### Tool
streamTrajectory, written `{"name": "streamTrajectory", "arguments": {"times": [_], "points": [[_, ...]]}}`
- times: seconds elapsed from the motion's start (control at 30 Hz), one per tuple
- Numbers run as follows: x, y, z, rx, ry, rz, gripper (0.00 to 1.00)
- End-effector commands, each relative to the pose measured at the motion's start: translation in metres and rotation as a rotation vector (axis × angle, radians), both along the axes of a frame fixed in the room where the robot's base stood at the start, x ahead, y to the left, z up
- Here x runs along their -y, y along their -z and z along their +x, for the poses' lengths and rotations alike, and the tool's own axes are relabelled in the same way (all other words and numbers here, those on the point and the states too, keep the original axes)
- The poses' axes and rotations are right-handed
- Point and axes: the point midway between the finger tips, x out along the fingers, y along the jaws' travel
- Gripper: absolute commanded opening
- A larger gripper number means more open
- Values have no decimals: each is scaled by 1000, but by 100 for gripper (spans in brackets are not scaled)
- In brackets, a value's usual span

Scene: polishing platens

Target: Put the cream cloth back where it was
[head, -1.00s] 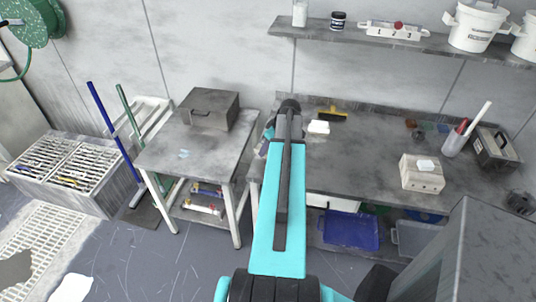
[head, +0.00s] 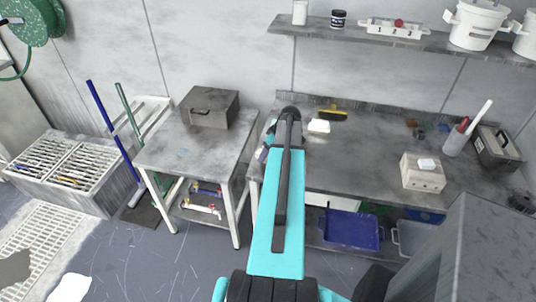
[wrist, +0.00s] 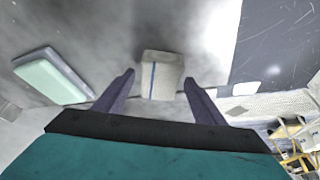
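In the wrist view a cream cloth (wrist: 161,76) with a blue stripe lies on a grey worktop, looking like a small folded pad. My gripper (wrist: 159,78) is open, with one dark finger on each side of the cloth and a visible gap to both sides. I cannot tell how far the fingertips are above the worktop. In the head view my arm hides the gripper and the cloth.
A side table (head: 190,145) carries a grey case (head: 209,106).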

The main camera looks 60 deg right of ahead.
Motion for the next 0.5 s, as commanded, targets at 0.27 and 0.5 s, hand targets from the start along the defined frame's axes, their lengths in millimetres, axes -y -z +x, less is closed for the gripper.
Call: {"name": "streamTrajectory", "arguments": {"times": [0.27, 0.5], "points": [[0, 0, 0, 0, 1, 0, 66], [0, -5, -1, 0, 1, -1, 66]]}}
